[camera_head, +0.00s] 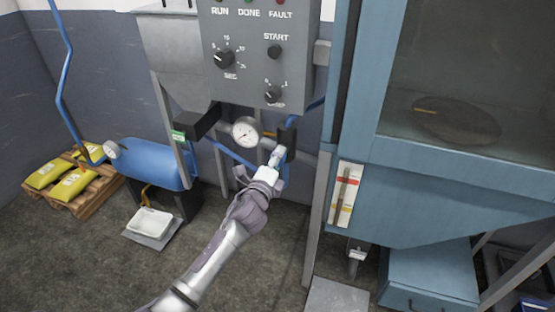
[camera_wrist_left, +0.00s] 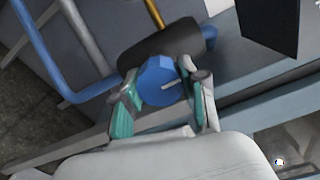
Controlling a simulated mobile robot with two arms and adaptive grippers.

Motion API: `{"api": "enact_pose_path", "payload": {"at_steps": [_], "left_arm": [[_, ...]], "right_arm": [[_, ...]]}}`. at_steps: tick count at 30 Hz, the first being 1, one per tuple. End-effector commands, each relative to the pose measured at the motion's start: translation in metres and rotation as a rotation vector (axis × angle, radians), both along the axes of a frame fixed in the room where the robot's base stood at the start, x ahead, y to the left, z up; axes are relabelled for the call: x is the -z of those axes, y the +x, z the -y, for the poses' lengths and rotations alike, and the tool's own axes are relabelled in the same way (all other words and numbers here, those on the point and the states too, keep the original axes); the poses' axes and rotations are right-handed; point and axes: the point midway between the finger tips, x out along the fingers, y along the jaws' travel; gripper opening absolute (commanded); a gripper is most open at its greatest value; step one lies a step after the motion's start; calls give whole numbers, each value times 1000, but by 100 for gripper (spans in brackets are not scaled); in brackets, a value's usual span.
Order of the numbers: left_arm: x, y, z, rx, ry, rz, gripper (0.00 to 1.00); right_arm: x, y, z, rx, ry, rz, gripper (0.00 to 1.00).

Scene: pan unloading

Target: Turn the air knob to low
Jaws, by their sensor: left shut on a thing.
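The air knob (camera_wrist_left: 158,82) is blue and faceted, with a pale pointer line on its face, in the left wrist view. It sits on a dark cylindrical regulator body (camera_wrist_left: 165,48). My left gripper (camera_wrist_left: 163,98) has its teal finger pads on both sides of the knob and is shut on it. In the head view my left gripper (camera_head: 271,168) reaches up to the regulator below the control panel, and the knob is mostly hidden by the fingers there. A round pressure gauge (camera_head: 245,131) is just left of it. My right gripper is not in view.
A blue cabinet (camera_head: 420,190) with a window stands close on the right.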

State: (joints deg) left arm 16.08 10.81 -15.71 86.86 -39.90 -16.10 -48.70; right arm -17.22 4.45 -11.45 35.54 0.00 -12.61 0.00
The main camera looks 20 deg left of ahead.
Motion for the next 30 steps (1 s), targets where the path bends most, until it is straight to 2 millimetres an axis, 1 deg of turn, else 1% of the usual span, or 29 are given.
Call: {"api": "enact_pose_path", "payload": {"at_steps": [8, 9, 13, 23, 26, 29, 30], "left_arm": [[2, -1, 0, -1, -5, -4, 7], [2, -1, 0, -1, -5, -4, 46], [2, 0, 0, -1, -4, -3, 67], [1, -2, 0, 0, -2, -1, 68], [1, -9, 0, 1, -1, -1, 68], [1, -26, -1, 2, -1, -1, 68], [2, -34, -1, 1, -1, -2, 68]], "right_arm": [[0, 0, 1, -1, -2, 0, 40], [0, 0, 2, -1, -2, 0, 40], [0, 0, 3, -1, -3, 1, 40], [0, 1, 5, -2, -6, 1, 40], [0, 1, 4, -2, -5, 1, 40], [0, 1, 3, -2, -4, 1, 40], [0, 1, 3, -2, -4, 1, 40]]}}
